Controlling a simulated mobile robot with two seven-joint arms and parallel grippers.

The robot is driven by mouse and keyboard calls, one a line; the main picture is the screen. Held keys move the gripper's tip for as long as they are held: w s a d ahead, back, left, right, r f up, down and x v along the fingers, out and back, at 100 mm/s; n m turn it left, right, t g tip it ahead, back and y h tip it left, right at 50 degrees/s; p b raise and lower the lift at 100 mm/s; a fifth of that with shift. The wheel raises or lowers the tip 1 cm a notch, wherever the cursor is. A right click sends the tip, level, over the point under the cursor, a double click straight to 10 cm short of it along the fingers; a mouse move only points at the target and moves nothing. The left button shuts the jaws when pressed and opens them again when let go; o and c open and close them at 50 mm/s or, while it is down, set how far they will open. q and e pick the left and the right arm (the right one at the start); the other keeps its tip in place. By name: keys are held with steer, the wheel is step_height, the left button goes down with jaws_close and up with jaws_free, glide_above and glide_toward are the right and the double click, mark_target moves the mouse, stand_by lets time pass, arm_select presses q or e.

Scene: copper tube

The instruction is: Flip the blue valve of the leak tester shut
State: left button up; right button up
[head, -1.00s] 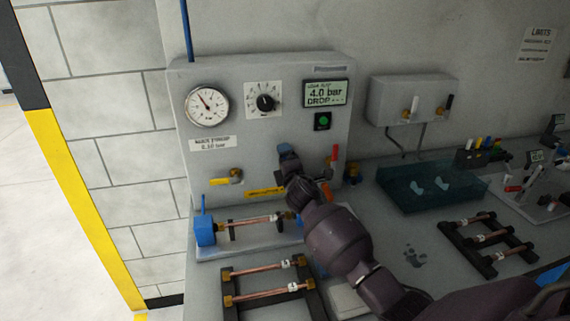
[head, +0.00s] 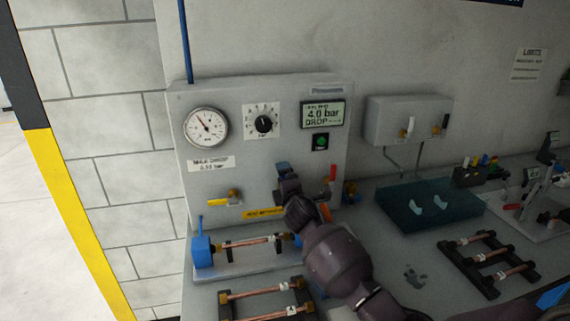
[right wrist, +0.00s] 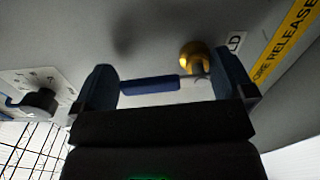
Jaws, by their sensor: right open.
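The leak tester (head: 177,130) is a grey panel with a round gauge, a dial and a display reading 4.0 bar. My right gripper (head: 283,172) is in front of its lower middle part, between the yellow and red valves, and hides the blue valve in the head view. In the right wrist view the blue valve handle (right wrist: 149,85) lies crosswise between the two open fingers of the right gripper (right wrist: 165,82), its right end by the brass valve body (right wrist: 192,56). Whether a finger touches the handle I cannot tell. My left gripper is not in view.
A yellow-handled valve (head: 226,198) and a red-handled valve (head: 333,176) flank my gripper. Below stands a fixture with a blue block (head: 202,251) and a copper tube (head: 249,243). A rack (head: 226,309) of tubes is in front. A teal tray (head: 400,212) stands to the right.

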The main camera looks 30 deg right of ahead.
mark_target(280, 137)
steer(key=r, duration=0.4)
steer(key=w+r+p, duration=0.1)
steer(key=r, duration=0.7)
steer(key=shift+w+r+p, duration=0.25)
steer(key=shift+r+p, duration=0.1)
steer(key=shift+p, duration=0.05)
steer(key=r, duration=0.1)
steer(key=s+r, duration=0.2)
steer(key=r, duration=0.1)
steer(key=shift+d+r, duration=0.1)
steer(key=shift+d, duration=0.3)
steer(key=shift+w+a+r, duration=0.1)
steer(key=shift+a+r, duration=0.3)
steer(key=shift+r, duration=0.45)
steer(key=shift+w+d+r, duration=0.1)
steer(key=shift+w, duration=0.2)
steer(key=shift+r, duration=0.3)
steer(key=shift+s+r, duration=0.25)
steer(key=shift+s, duration=0.05)
steer(key=shift+w+f, duration=0.15)
steer(key=shift+w, duration=0.05)
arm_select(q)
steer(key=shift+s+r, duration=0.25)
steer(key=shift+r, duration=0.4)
